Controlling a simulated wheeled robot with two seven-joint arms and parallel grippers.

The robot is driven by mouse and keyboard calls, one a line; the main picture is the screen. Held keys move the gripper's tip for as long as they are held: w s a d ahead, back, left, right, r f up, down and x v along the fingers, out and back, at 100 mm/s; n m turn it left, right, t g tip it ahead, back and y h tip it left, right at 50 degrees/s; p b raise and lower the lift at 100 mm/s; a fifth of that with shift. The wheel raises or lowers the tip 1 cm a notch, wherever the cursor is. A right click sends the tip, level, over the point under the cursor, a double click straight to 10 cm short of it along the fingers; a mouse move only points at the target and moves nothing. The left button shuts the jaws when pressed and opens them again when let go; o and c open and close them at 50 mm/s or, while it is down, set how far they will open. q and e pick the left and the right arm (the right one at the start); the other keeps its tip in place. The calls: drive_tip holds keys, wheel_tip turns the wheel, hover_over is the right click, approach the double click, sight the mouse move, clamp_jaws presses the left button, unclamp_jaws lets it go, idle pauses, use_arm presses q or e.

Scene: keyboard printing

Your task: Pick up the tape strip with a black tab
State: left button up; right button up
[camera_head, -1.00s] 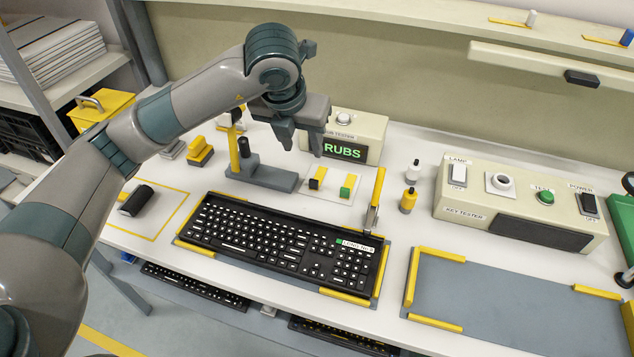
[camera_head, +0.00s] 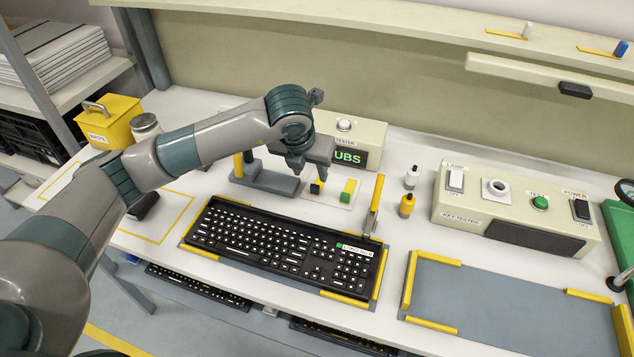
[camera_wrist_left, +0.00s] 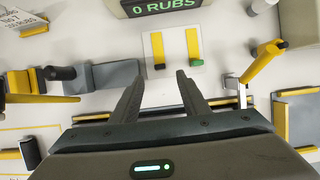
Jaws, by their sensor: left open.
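The tape strip with a black tab (camera_head: 316,187) is a short yellow strip lying on a small white card (camera_head: 331,200). In the wrist view the black-tab strip (camera_wrist_left: 157,48) lies just beyond my fingertips, its black end toward me. A second strip with a green tab (camera_head: 347,191) lies to its right; it also shows in the wrist view (camera_wrist_left: 192,44). My left gripper (camera_head: 310,171) is open and empty, pointing down above the card near the black-tab strip. The wrist view shows its fingers (camera_wrist_left: 160,80) spread apart, with the strip apart from both. My right gripper is out of view.
The rub tester (camera_head: 365,135) stands behind the card. A grey stand (camera_head: 265,182) is close on the left, and a yellow-handled tool (camera_head: 374,205) on the right. A black keyboard (camera_head: 285,245) lies in front. Two small bottles (camera_head: 407,204) stand farther right.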

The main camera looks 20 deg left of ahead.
sight(314, 186)
use_arm(q)
drive_tip(key=shift+p+x, duration=0.35)
drive_tip(key=shift+x, duration=1.2)
drive_tip(key=shift+p+x, duration=0.85)
drive_tip(key=p+x, duration=0.1)
drive_tip(key=x, duration=0.1)
drive_tip(key=shift+f, duration=0.45)
drive_tip(key=shift+w+f, duration=0.2)
drive_tip(key=shift+f, duration=0.15)
clamp_jaws()
